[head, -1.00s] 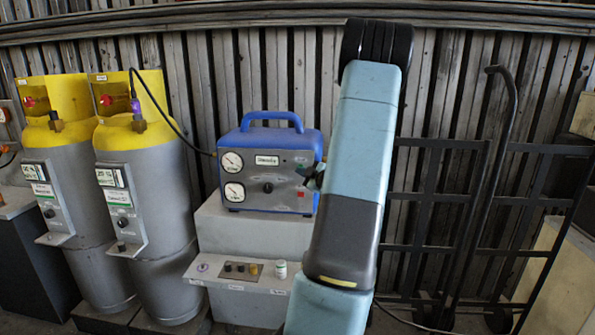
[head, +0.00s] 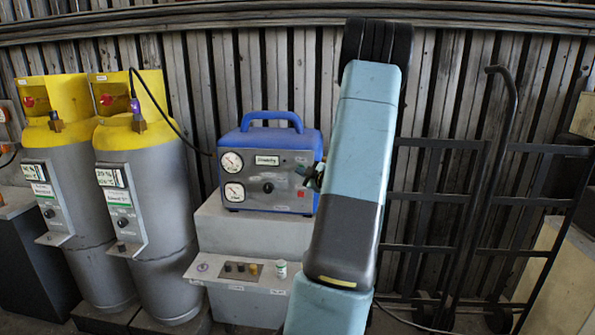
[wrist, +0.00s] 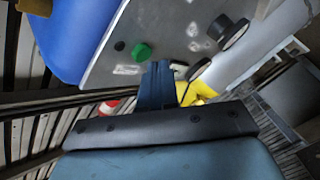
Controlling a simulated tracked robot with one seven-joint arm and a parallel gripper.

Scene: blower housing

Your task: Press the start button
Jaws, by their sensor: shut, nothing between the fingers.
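The blue machine (head: 266,165) stands on a grey block, its grey front panel facing me with two gauges, a small label or display and a dark knob. A green button (wrist: 141,52) shows on the panel in the wrist view; I take it as the start button, though its marking is unreadable. My gripper (wrist: 158,68) is shut and empty, its tip just beside the green button. Whether it touches the panel cannot be told. In the head view my gripper (head: 314,179) is small at the panel's right edge, partly hidden by my arm.
Two grey cylinders with yellow tops (head: 145,190) stand left of the machine, and a dark hose runs from one towards it. A black hand truck (head: 480,200) stands at right.

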